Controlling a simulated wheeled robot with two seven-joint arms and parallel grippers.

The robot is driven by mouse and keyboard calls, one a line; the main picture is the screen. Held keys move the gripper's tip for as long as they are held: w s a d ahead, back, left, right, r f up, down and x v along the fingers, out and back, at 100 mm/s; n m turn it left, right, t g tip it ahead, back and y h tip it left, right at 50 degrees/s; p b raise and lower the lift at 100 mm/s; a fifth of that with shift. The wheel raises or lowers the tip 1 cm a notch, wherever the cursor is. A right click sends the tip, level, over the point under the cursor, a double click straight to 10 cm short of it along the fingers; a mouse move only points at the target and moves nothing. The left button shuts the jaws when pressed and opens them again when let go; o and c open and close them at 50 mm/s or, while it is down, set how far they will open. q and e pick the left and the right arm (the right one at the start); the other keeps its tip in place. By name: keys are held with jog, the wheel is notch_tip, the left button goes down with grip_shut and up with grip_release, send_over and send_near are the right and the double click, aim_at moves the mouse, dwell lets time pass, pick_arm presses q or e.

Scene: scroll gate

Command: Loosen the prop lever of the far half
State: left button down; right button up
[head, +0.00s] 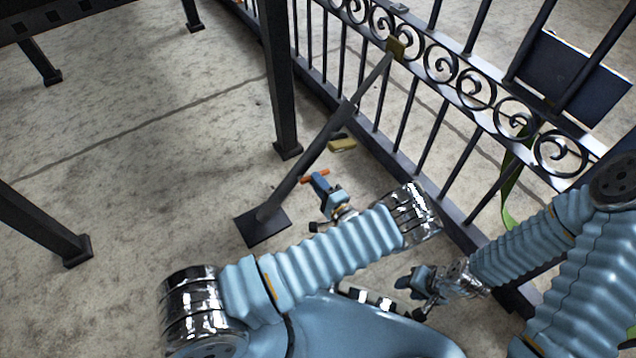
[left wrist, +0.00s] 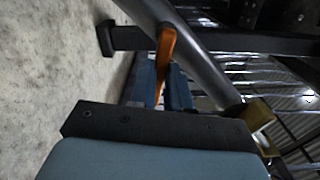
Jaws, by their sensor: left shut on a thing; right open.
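The prop is a grey slanted tube (head: 335,125) running from a dark foot plate (head: 263,226) on the floor up to a brass-coloured bracket (head: 396,48) on the gate (head: 440,66). Its orange lever (head: 307,179) sticks out beside the lower tube. My left gripper (head: 317,179) is shut on this lever. In the left wrist view, the orange lever (left wrist: 166,45) stands between the two dark blue fingers (left wrist: 160,88), with the grey tube (left wrist: 195,58) just behind; its lower end is hidden. My right gripper (head: 418,284) is open and empty, low at the right near the gate's bottom rail.
A brass-coloured block (head: 341,143) lies low near the gate, right of the tube. A dark post (head: 281,80) stands left of the prop. A dark panel (head: 572,80) and a green strap (head: 513,180) are on the gate's right part.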

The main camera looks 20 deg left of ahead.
pick_arm(q)
jog(key=shift+s, duration=0.1)
dwell(0.3)
jog(key=c, duration=1.1)
grip_release()
